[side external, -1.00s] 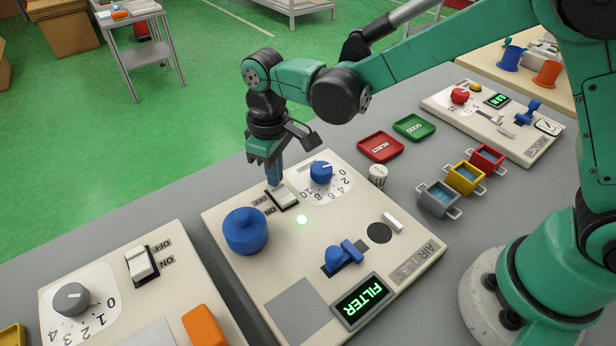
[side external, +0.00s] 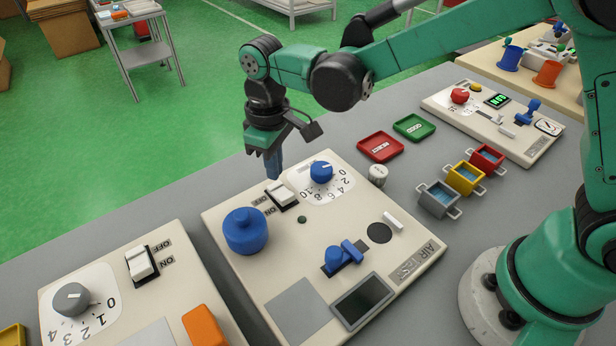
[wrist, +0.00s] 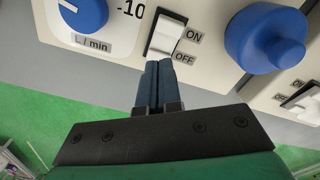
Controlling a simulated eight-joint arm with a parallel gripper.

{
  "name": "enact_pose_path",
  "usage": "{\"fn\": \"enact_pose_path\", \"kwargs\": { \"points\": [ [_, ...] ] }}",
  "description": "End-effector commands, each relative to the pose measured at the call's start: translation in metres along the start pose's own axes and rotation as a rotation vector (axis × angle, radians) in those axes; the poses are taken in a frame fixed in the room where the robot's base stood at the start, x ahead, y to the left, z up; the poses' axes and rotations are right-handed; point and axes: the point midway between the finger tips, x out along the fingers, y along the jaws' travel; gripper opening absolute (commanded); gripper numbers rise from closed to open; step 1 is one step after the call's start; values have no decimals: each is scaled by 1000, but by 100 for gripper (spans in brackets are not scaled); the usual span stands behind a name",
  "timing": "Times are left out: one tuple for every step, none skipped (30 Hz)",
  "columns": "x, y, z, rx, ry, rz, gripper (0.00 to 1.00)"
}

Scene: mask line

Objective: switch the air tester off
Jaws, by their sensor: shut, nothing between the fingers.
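The air tester (side external: 282,322) is the cream panel in the middle of the bench. Its white rocker switch (side external: 281,193) sits by the ON and OFF labels and also shows in the wrist view (wrist: 165,36). The tester's display (side external: 362,301) is dark and its small round lamp (side external: 302,219) is unlit. My gripper (side external: 274,178) is shut and empty, with its blue fingertips just above the OFF side of the switch. In the wrist view the fingertips (wrist: 158,64) lie close to the OFF end; I cannot tell whether they touch.
A large blue knob (side external: 245,232), a blue dial (side external: 321,172) and a blue lever (side external: 343,256) stand on the same panel. Another panel with a white switch (side external: 142,263) lies at left. Red (side external: 380,147) and green (side external: 414,127) trays lie behind.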

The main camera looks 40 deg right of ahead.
Motion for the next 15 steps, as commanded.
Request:
{"fn": "enact_pose_path", "kwargs": {
  "points": [
    [-5,0,0,0,0,0,0],
    [-7,0,0,0,0,0,0],
    [-11,0,0,0,0,0,0],
    [-14,0,0,0,0,0,0],
    [-16,0,0,0,0,0,0],
    [-20,0,0,0,0,0,0],
    [-23,0,0,0,0,0,0],
    [-25,0,0,0,0,0,0],
    [-29,0,0,0,0,0,0],
    [-31,0,0,0,0,0,0],
    [-34,0,0,0,0,0,0],
    [-37,0,0,0,0,0,0],
    [-39,0,0,0,0,0,0],
    [-41,0,0,0,0,0,0],
    [-43,0,0,0,0,0,0]
  ]
}}
